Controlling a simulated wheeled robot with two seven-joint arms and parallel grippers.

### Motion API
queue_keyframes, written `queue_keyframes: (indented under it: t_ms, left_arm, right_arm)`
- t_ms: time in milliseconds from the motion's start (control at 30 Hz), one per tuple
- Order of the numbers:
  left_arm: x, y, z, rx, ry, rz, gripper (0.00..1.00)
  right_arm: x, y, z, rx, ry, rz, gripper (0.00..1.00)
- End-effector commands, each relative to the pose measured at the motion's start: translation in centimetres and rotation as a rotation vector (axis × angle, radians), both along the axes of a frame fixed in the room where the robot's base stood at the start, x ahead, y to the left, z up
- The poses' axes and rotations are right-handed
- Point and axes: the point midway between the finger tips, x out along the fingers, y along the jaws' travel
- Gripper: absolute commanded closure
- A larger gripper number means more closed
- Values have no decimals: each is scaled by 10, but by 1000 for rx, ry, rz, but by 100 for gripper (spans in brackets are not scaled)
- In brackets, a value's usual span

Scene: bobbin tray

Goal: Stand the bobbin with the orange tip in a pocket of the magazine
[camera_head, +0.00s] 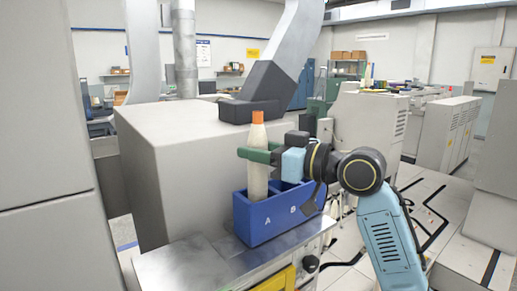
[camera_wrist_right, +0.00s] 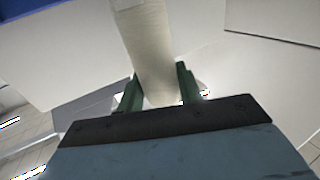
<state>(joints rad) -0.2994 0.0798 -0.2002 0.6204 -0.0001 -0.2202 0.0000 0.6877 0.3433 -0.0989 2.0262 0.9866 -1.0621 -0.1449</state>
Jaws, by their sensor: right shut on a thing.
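The bobbin (camera_head: 257,172) is a pale, upright cone with an orange tip. My right gripper (camera_head: 257,156) is shut on its upper part; the green fingers sit on both sides of it, and the wrist view also shows them (camera_wrist_right: 160,90) around the pale bobbin (camera_wrist_right: 150,40). The magazine is a blue box (camera_head: 268,225) with white letters on its front, standing on a metal top. The bobbin's lower end reaches into the left pocket, marked A. The front wall hides its foot, so I cannot tell whether it touches the pocket floor. My left gripper is not in view.
A large light-grey machine housing (camera_head: 180,160) stands close behind and left of the magazine. The metal table top (camera_head: 195,268) is bare in front of the magazine. A yellow part (camera_head: 275,282) and a black knob (camera_head: 310,263) are at its front right.

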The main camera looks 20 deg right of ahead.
Motion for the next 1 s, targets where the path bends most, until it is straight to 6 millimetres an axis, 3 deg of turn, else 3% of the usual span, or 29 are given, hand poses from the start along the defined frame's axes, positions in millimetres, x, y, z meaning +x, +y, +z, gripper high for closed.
queue_keyframes:
  t_ms: [1000]
  left_arm:
    - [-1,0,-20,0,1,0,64]
  right_arm:
    - [0,0,-31,-1,-1,0,88]
